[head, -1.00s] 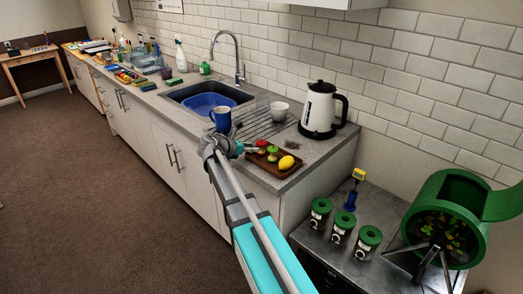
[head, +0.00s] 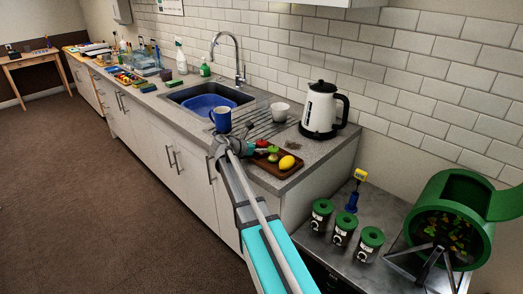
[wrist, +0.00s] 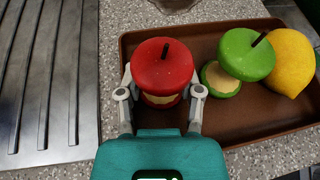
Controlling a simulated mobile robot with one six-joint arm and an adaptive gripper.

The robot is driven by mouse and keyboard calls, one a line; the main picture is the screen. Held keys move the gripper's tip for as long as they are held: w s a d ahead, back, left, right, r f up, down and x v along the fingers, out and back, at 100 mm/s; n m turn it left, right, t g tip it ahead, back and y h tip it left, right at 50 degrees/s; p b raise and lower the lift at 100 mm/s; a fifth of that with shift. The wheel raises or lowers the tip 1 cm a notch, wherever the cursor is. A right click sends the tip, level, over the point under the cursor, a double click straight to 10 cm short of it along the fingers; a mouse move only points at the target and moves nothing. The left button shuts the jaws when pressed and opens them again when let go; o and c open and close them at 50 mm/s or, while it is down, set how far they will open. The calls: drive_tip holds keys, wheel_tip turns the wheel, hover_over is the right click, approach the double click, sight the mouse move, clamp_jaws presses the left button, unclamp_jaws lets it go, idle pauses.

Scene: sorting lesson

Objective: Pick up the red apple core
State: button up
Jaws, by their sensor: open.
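The red apple core (wrist: 164,66) stands on a brown tray (wrist: 250,132) in the wrist view, with a red cap, a dark stem and a pale waist partly hidden below. My gripper (wrist: 164,92) is open, with one finger on each side of the red core. I cannot tell whether the fingers touch it. In the head view my gripper (head: 250,147) is at the left end of the tray (head: 272,170), and the red core is mostly hidden there.
A green apple core (wrist: 245,55) and a yellow lemon (wrist: 290,62) are to the right on the tray. A blue mug (head: 222,120) stands close behind my gripper. A white cup (head: 280,111) and a kettle (head: 320,110) stand farther back.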

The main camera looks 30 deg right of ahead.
idle(0.3)
clamp_jaws()
drive_tip(key=shift+r, duration=0.2)
drive_tip(key=shift+r+p, duration=0.95)
drive_tip(key=shift+p, duration=0.15)
drive_tip(key=s+r+p, duration=1)
drive_tip(key=s, duration=0.4)
drive_tip(key=shift+d+r+p, duration=0.2)
drive_tip(key=shift+r+p, duration=0.2)
